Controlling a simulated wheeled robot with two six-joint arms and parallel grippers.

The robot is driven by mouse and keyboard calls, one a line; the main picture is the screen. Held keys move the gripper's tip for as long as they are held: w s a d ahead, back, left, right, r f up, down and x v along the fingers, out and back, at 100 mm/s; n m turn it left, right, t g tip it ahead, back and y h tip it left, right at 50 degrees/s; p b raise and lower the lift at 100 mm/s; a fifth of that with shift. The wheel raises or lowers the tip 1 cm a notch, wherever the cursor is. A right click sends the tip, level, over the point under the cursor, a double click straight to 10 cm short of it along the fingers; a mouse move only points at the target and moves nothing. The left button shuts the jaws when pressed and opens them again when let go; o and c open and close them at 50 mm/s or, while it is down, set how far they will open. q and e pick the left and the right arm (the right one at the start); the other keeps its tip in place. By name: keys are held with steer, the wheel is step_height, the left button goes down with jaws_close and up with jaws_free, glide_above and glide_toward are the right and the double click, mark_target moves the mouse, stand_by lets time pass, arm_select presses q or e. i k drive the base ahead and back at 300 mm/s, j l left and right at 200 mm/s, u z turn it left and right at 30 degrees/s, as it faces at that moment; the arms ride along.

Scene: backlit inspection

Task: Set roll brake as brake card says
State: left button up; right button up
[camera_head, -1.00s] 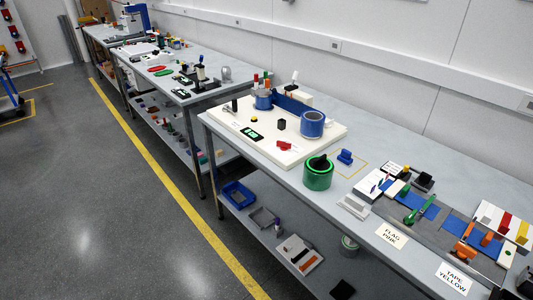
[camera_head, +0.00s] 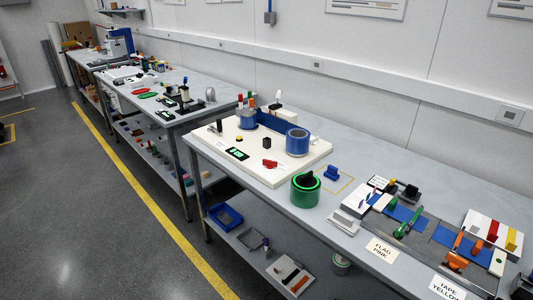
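A cream board (camera_head: 222,148) lies on the nearest bench. It carries a blue roll (camera_head: 297,143) at its right, another blue cylinder (camera_head: 247,119) at the back, a red part (camera_head: 270,164), a black block (camera_head: 267,143), a yellow button (camera_head: 239,139) and a small green-lit display (camera_head: 237,154). I cannot tell which part is the roll brake. A small white card with dark print (camera_head: 377,182) stands behind the right fixture; its text is too small to read, so I cannot tell if it is the brake card. Neither of my grippers is in view.
A green roll with a black top (camera_head: 305,190) stands before the board, near a blue part (camera_head: 331,173). Cards reading "FLAG PINK" (camera_head: 382,250) and "TAPE YELLOW" (camera_head: 447,289) lie at the front right. A lower shelf holds a blue bin (camera_head: 225,217). Open floor lies left.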

mark_target(270, 164)
steer(key=i+l+u, duration=0.15)
steer(key=i, duration=0.25)
steer(key=i+l+u, duration=0.2)
steer(key=i, duration=0.25)
